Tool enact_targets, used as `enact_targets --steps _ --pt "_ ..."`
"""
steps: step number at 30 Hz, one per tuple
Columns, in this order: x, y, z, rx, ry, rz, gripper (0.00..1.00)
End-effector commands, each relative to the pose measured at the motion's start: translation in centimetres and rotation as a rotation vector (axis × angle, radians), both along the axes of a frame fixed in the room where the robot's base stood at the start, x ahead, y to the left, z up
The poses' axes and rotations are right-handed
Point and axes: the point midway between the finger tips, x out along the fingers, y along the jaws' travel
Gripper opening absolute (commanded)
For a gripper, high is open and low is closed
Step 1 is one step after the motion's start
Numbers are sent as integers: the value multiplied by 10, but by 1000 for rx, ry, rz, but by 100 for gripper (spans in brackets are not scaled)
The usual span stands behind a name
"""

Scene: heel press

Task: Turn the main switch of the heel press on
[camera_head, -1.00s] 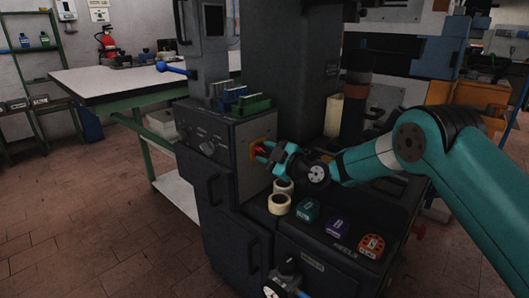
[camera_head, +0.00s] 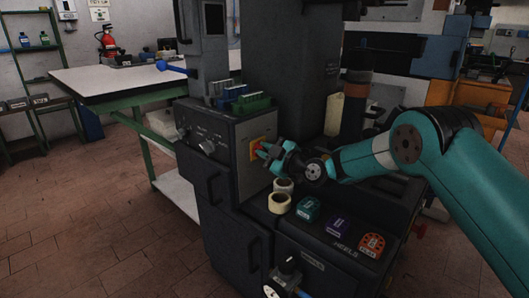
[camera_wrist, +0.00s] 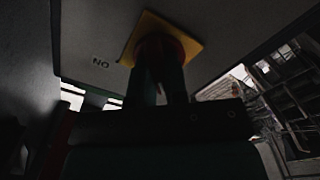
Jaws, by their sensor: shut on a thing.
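The main switch (camera_head: 257,147) is a red knob on a yellow square plate, on the side of the dark grey heel press (camera_head: 225,137). In the wrist view the yellow plate (camera_wrist: 190,48) is tilted, and the red knob (camera_wrist: 160,44) sits between my finger ends. My gripper (camera_head: 265,151) is at the switch, shut on the red knob. The fingers hide most of the knob, so its exact turn is hard to read. A label reading "ON" upside down (camera_wrist: 100,63) is beside the plate in the wrist view.
Two tape rolls (camera_head: 280,203) and several coloured blocks (camera_head: 338,224) lie on the press's lower shelf, below my gripper. Green and blue bins (camera_head: 245,102) stand on the press top. A white-topped table (camera_head: 120,75) stands behind at left. The floor at left is clear.

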Motion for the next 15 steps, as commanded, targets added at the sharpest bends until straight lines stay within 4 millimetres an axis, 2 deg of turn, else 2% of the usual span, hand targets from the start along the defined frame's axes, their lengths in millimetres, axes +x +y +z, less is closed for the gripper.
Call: enact_targets --steps 15 --pt "1 -2 0 244 313 -1 0"
